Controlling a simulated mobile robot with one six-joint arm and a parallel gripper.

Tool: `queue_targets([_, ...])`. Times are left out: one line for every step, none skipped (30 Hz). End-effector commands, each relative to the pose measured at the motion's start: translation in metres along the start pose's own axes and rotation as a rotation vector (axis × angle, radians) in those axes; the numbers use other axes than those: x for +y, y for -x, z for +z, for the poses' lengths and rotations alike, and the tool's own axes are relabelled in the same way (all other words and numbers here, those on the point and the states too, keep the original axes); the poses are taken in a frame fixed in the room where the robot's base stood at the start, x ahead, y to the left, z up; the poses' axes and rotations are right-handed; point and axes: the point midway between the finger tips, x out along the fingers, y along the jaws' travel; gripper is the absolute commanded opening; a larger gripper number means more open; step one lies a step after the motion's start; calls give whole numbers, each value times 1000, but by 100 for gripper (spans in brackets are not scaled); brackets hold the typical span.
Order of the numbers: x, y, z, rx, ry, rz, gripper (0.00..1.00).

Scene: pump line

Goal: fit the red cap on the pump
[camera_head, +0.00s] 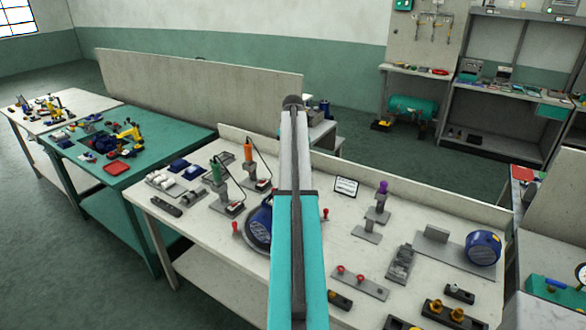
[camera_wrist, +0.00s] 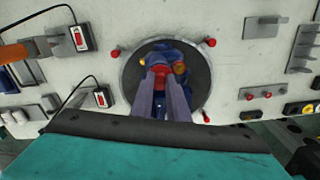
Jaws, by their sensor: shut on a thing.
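In the wrist view the two fingers of my gripper (camera_wrist: 161,84) are shut on the red cap (camera_wrist: 161,74), which shows between the fingertips. The blue pump (camera_wrist: 177,50) lies right behind them on a round dark plate (camera_wrist: 133,77). A brass-coloured fitting (camera_wrist: 180,68) shows just right of the fingertips. I cannot tell whether the cap touches the pump or is held above it. In the head view the pump (camera_head: 259,224) is half hidden behind my arm, and my gripper and the cap are hidden.
Red knobs (camera_wrist: 211,42) stand around the plate. Left are two corded tools, one green (camera_head: 216,172), one orange (camera_head: 248,152). Right are a stand with a purple top (camera_head: 383,187), a block with red knobs (camera_head: 359,283) and another blue pump body (camera_head: 482,248).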

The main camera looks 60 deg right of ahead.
Motion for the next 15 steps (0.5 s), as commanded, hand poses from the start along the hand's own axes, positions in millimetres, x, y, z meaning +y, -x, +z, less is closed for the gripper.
queue_targets([0,0,0,0,0,0,0])
queue_targets([0,0,0,0,0,0,0])
queue_targets([0,0,0,0,0,0,0])
queue_targets([0,0,0,0,0,0,0])
queue_targets([0,0,0,0,0,0,0])
queue_targets([0,-1,0,0,0,0,0])
queue_targets([0,-1,0,0,0,0,0])
queue_targets([0,-1,0,0,0,0,0])
queue_targets([0,-2,0,0,0,0,0])
queue_targets([0,-2,0,0,0,0,0])
queue_targets([0,-2,0,0,0,0,0])
queue_targets([0,-3,0,0,0,0,0])
queue_targets([0,-3,0,0,0,0,0])
queue_targets([0,-3,0,0,0,0,0])
queue_targets([0,-3,0,0,0,0,0])
